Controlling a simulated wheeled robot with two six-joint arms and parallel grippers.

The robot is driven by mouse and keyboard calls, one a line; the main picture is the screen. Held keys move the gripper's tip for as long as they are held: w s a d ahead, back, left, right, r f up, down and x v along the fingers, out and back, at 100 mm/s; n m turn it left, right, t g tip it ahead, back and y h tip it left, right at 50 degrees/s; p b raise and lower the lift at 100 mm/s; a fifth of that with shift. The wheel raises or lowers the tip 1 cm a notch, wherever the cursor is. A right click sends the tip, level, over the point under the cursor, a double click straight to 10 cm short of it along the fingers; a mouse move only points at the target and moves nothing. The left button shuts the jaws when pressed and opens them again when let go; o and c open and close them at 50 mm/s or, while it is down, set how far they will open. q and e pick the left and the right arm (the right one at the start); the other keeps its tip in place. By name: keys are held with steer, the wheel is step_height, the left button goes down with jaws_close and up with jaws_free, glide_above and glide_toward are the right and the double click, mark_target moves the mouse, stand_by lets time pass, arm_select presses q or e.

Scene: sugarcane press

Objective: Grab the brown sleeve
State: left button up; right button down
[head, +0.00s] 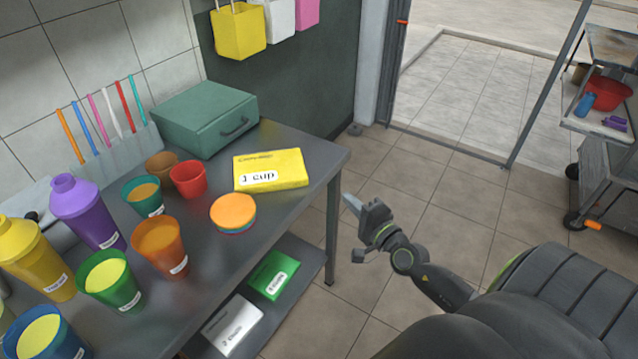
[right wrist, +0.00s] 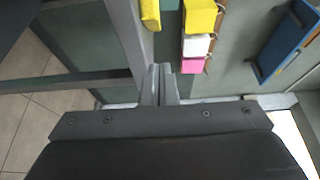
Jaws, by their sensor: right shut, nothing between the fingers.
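A small brown cup-shaped piece (head: 160,164), which looks like the brown sleeve, stands on the metal table beside a red cup (head: 188,179). It touches or nearly touches the red cup, and its lower part is partly hidden. My right gripper (head: 352,203) is off the table's right edge, above the tiled floor, well away from the brown piece. In the right wrist view its fingers (right wrist: 158,84) are together with nothing between them. The brown piece does not show in the right wrist view. My left gripper is not in view.
A yellow box (head: 275,170) and a round orange-topped stack (head: 233,212) lie on the table (head: 215,285) right of the cups. A green case (head: 205,120) stands behind. Several filled cups and two shakers crowd the left. A cart (head: 607,150) stands far right.

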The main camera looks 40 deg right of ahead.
mark_target(304, 180)
steer(key=shift+w+a+p, duration=0.2)
steer(key=shift+w+a, duration=0.25)
steer(key=shift+w, duration=1.1)
steer(key=shift+w+a+p, duration=0.15)
steer(key=shift+w+a, duration=0.35)
steer(key=shift+w, duration=1.05)
steer(key=shift+w+a+p, duration=0.2)
steer(key=shift+w+a, duration=0.25)
steer(key=shift+w, duration=1.1)
steer(key=shift+w+a+p, duration=0.3)
steer(key=shift+w+a, duration=0.85)
